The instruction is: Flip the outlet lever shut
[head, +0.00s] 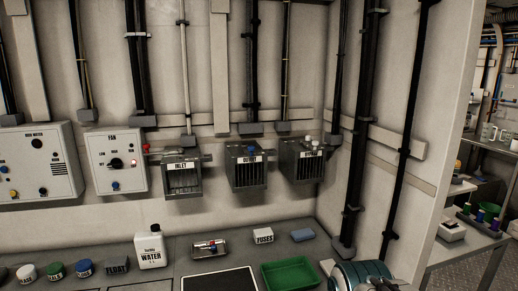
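The box whose label appears to read OUTLET (247,176) is the middle of three grey slatted boxes on the back wall. A small blue knob (251,150) shows at its upper front, just above the label; it looks like the tip of the outlet lever. The lever's arm is too small to make out, so I cannot tell its position.
The INLET box (182,181) is on the left, with a red-tipped handle (147,148) pointing left. A third box (302,169) with a white knob is on the right. Below, the counter holds a water jug (151,251), green tray (290,275) and teal drum (360,272).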

